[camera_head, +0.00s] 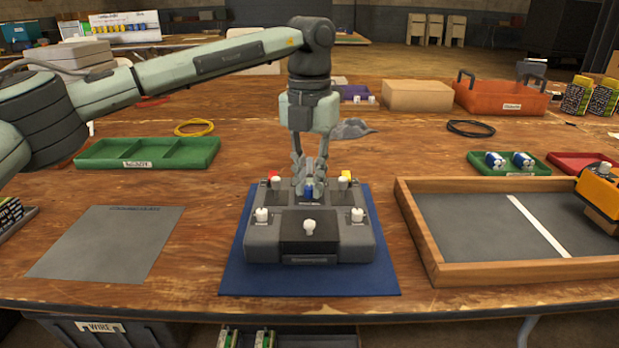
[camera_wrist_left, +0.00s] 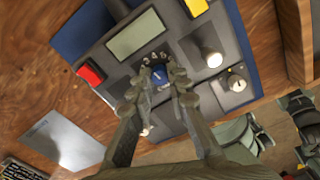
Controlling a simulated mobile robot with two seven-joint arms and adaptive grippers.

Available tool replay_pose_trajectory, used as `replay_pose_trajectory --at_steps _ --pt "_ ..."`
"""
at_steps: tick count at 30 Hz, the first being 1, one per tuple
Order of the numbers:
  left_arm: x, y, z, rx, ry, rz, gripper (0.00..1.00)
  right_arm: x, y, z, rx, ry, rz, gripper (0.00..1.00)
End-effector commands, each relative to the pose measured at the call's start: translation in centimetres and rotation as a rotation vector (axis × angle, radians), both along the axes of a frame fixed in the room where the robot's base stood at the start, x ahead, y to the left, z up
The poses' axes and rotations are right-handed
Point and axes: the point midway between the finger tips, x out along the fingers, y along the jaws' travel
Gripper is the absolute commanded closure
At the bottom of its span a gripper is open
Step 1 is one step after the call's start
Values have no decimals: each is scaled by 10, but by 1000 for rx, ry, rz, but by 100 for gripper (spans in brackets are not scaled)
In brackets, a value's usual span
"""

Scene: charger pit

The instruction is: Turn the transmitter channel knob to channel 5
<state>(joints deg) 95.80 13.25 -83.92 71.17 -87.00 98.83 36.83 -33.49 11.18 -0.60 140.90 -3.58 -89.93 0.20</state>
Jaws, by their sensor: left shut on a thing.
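The grey transmitter (camera_head: 260,238) lies on a blue mat (camera_head: 375,283) in the middle of the table. Its blue channel knob (camera_head: 308,191) sits at the top centre; in the left wrist view the knob (camera_wrist_left: 160,75) has a small white mark and a printed number scale around it, too small to read surely. My left gripper (camera_head: 308,180) points down from above. It is shut on the knob, with its fingers (camera_wrist_left: 160,88) on either side. The fingers hide part of the knob. My right gripper is not in view.
White-topped sticks (camera_head: 309,228), a red button (camera_wrist_left: 91,74) and a yellow button (camera_wrist_left: 196,7) stand close around the knob. A wood-framed pit (camera_head: 435,262) lies to the right, an empty green tray (camera_head: 148,153) to the left.

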Motion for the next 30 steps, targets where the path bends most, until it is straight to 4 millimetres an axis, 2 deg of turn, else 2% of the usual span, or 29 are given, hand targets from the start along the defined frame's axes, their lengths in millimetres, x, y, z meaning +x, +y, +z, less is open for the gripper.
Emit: replay_pose_trajectory --at_steps 15,30 --pt "0 0 1 0 0 -458 100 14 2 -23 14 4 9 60" --pt "0 0 1 -1 1 -830 100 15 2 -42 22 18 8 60"
